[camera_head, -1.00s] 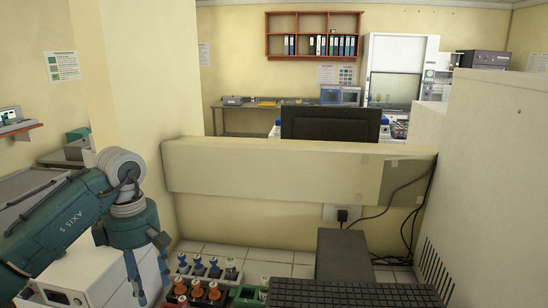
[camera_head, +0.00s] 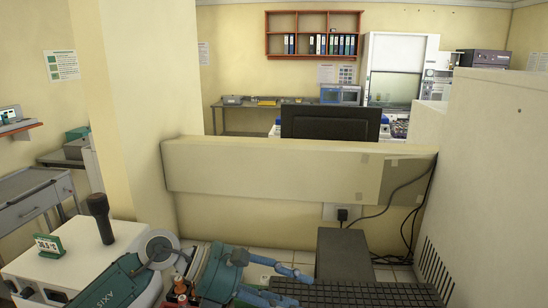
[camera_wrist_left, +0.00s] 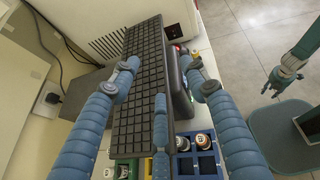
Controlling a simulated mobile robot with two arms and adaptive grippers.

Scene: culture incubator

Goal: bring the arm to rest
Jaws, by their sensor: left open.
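My left arm (camera_head: 110,287) comes in low from the left in the head view. Its blue left gripper (camera_head: 298,288) is over the near end of the dark keyboard (camera_head: 365,293). In the left wrist view my left gripper (camera_wrist_left: 158,85) has its fingers spread apart with nothing held between them. The keyboard (camera_wrist_left: 145,75) shows below and between the fingers; I cannot tell whether they touch it. A teal gripper, seemingly my right gripper (camera_wrist_left: 284,78), hangs at the right of the left wrist view, too small to judge.
Coloured racks with capped bottles (camera_wrist_left: 200,142) sit beside the keyboard, partly hidden by my arm in the head view. A white box (camera_head: 75,255) carries a green-framed display (camera_head: 48,246) and a black-handled item (camera_head: 100,217). A cream wall panel (camera_head: 290,170) stands behind.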

